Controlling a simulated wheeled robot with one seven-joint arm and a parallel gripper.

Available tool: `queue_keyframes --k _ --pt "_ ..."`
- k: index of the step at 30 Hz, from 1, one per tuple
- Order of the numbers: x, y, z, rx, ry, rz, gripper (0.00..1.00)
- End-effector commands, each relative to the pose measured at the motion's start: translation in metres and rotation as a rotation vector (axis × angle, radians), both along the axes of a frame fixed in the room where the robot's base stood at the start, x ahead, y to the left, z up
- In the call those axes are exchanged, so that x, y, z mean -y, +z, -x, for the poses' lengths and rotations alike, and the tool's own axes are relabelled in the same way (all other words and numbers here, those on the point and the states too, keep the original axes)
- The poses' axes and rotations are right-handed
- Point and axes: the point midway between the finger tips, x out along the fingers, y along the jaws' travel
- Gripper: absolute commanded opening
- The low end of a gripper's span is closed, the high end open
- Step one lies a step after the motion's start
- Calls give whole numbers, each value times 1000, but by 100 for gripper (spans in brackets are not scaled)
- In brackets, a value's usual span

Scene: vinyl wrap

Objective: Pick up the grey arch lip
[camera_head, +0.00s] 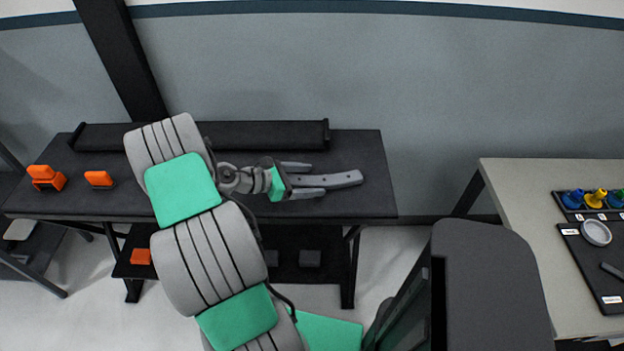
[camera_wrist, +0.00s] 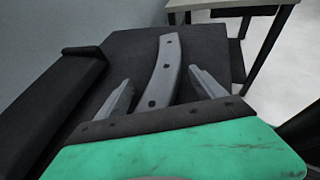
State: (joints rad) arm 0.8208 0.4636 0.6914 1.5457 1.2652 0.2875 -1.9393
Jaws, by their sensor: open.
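The grey arch lip (camera_head: 340,179) is a long, slightly curved grey piece with dark holes, lying on the dark table (camera_head: 365,150) near its right end. My gripper (camera_head: 307,180) is open around its near end, one finger on each side with gaps. In the wrist view the arch lip (camera_wrist: 164,70) runs away from me between the two open fingers of my gripper (camera_wrist: 160,86). Its far end reaches past the fingertips. Its near end is hidden behind my gripper's palm. I cannot tell the exact height of the fingers over the table.
A pale table (camera_head: 510,200) with small coloured items stands at the right.

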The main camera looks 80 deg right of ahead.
Motion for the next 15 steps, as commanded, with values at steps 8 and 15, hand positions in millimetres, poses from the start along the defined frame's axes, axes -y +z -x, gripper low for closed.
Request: queue_keyframes --k 8,15 --pt "0 0 -1 1 1 0 69" --pt "0 0 -1 1 1 0 50"
